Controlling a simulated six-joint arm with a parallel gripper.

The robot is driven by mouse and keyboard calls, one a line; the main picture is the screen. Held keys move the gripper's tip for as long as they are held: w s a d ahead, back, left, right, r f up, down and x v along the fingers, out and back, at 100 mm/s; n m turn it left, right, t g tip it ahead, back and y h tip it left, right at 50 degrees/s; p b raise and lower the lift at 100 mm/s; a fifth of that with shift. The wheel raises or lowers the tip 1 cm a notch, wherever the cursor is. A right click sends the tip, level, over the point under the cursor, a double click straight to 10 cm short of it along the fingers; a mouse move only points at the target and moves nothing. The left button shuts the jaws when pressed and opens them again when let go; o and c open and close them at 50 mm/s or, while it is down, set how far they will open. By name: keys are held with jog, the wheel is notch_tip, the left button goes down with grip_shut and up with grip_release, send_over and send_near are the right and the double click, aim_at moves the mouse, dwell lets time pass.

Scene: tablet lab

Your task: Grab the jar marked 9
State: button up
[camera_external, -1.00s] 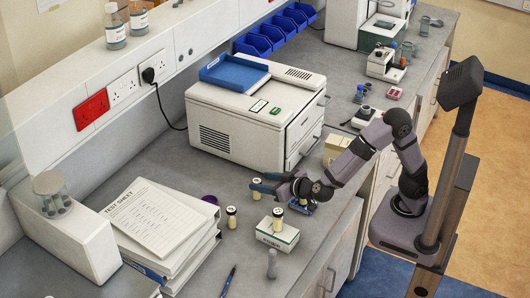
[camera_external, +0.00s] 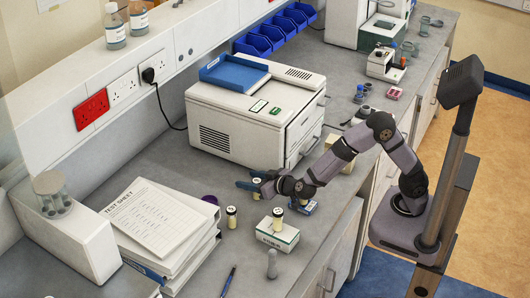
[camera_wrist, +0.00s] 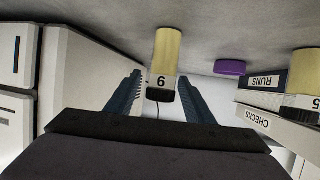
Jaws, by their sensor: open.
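The wrist view is upside down. In it a pale yellow jar with a black cap (camera_wrist: 164,62) carries a label that reads 9 when turned upright. It stands on the bench, between and beyond the two blue fingers of my gripper (camera_wrist: 160,100), which is open, with gaps beside the jar. In the external view the jar (camera_external: 256,196) stands just by my gripper (camera_external: 254,183), partly hidden by it. A similar jar marked 5 (camera_wrist: 308,68) is at the right edge of the wrist view; it appears to be the jar near the binders (camera_external: 232,217).
A third jar (camera_external: 278,219) stands on a small white box (camera_external: 277,236), close to my arm. A purple cap (camera_external: 210,200) lies near the stacked binders (camera_external: 165,225). A large white machine (camera_external: 245,130) stands behind.

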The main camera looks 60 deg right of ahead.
jog(key=shift+w+d+f, duration=0.1)
jog(key=shift+w+f, duration=0.05)
jog(key=shift+w, duration=0.1)
jog(key=c, duration=1.1)
jog(key=shift+c, duration=0.2)
notch_tip(320, 180, up, 10)
jog(key=p, duration=0.1)
jog(key=shift+p, duration=0.4)
